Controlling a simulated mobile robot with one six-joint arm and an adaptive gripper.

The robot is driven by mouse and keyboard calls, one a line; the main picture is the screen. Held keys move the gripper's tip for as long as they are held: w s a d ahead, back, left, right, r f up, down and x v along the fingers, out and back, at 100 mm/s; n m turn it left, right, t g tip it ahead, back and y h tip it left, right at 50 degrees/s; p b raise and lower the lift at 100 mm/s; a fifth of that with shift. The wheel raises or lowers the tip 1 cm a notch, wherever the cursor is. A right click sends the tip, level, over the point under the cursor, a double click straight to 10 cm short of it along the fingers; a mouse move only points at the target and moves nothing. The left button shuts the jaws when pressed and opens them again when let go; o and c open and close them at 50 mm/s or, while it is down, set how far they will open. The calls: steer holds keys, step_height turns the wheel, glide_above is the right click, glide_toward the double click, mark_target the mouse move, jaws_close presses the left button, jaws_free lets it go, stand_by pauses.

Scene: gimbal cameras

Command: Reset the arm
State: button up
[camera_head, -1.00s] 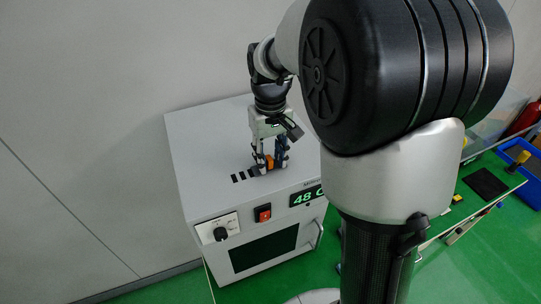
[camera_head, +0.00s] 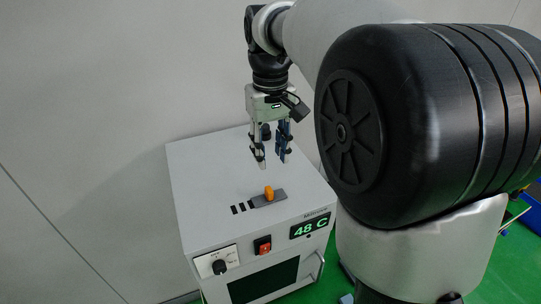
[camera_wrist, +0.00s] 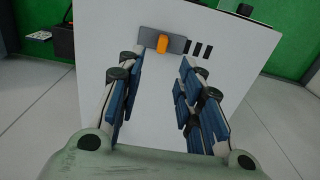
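My gripper (camera_head: 272,160) is open and empty above the back part of the grey box's top, in the head view. In the wrist view my gripper (camera_wrist: 154,112) shows its two blue-padded fingers apart with only the white box top between them. The grey box (camera_head: 205,175) carries an orange slider knob (camera_head: 269,193) on a dark grey plate on its top. The knob also shows in the wrist view (camera_wrist: 162,44), beyond the fingertips and apart from them.
The box front has a display reading 48 C (camera_head: 310,227), an orange-red switch (camera_head: 263,245), a black dial (camera_head: 219,266) and a dark window. A plain wall stands behind. My large arm joint blocks the right side of the head view.

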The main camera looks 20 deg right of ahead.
stand_by(0.3)
steer(key=s+a+f+t+b, duration=0.2)
steer(key=s+a+f+b, duration=0.1)
steer(key=s+f+b, duration=0.6)
steer(key=s+a+f+t+b, duration=0.2)
steer(key=s+a+f+b, duration=0.1)
steer(key=s+f+b, duration=0.7)
step_height(320, 180, down, 5)
steer(key=s, duration=0.2)
steer(key=shift+s+r+t, duration=0.2)
steer(key=shift+s+t, duration=0.1)
